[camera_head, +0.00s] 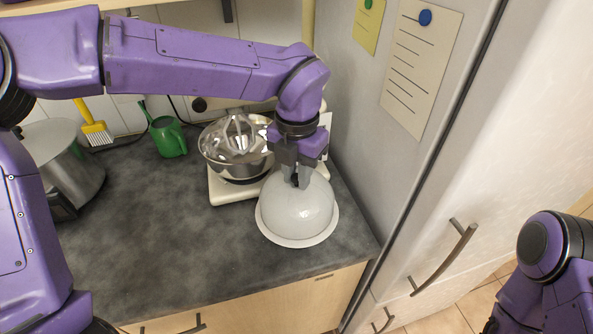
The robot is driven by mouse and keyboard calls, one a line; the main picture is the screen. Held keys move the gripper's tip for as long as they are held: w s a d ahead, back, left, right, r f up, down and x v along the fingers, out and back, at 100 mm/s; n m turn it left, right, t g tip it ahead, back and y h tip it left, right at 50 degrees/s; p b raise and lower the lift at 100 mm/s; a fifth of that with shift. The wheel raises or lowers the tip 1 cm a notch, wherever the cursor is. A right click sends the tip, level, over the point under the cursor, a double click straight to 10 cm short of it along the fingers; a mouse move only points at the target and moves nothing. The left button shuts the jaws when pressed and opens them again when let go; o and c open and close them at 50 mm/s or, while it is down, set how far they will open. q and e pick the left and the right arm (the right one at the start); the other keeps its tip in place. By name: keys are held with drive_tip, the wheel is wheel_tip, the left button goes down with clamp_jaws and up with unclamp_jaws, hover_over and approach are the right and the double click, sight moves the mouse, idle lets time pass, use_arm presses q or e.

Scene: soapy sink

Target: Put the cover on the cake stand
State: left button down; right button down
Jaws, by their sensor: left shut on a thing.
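The cover (298,210) is a pale, milky dome near the right end of the dark counter. Its knob on top is mostly hidden by my left gripper (296,180), which points down and is shut on it. The cake stand (300,242) is white and round, and its rim shows all along the front below the dome. The cover is upright and over the stand, roughly centred. I cannot tell whether its lower edge touches the plate. My right arm shows at the lower right, but its gripper is out of view.
A stand mixer with a steel bowl (228,160) stands close behind the cover. A green watering can (168,137), a yellow brush (96,131) and a steel pot (62,160) are farther left. The fridge (440,190) borders the right. The middle counter (150,230) is clear.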

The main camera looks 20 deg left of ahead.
use_arm(q)
drive_tip(key=shift+f, duration=0.1)
idle(0.7)
drive_tip(key=shift+c, duration=2)
unclamp_jaws()
wheel_tip(320, 180, up, 7)
drive_tip(key=p, duration=0.6)
drive_tip(key=shift+p, duration=0.4)
clamp_jaws()
